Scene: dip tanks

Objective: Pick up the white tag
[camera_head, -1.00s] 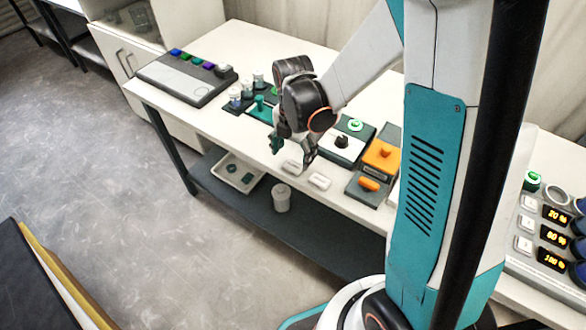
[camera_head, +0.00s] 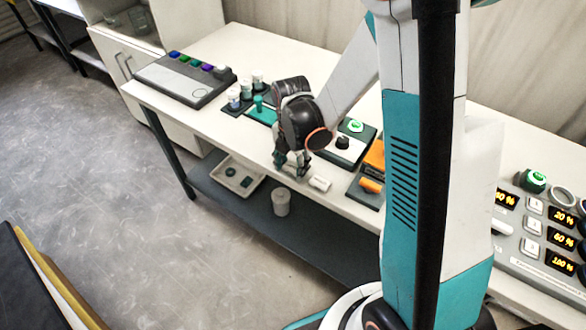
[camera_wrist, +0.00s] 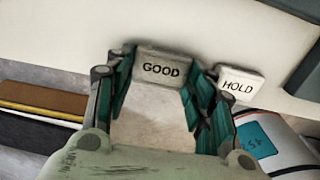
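A pale tag marked GOOD (camera_wrist: 163,69) is between the two green fingers of my gripper (camera_wrist: 164,75) in the wrist view. The fingers are spread, one at each short end of the tag. Whether they touch it is hard to tell. A second white tag, marked HOLD (camera_wrist: 240,85), lies just to the right, outside the right finger; it also shows in the head view (camera_head: 320,184). In the head view my gripper (camera_head: 291,166) is down at the front edge of the white table, and its fingers partly hide the GOOD tag.
An orange piece (camera_head: 370,186) and a dark box with a black knob (camera_head: 343,143) stand right of the tags. A green-topped block and small jars (camera_head: 246,90) stand behind left. A lower shelf holds a white tray (camera_head: 238,187) and a white cup (camera_head: 281,206).

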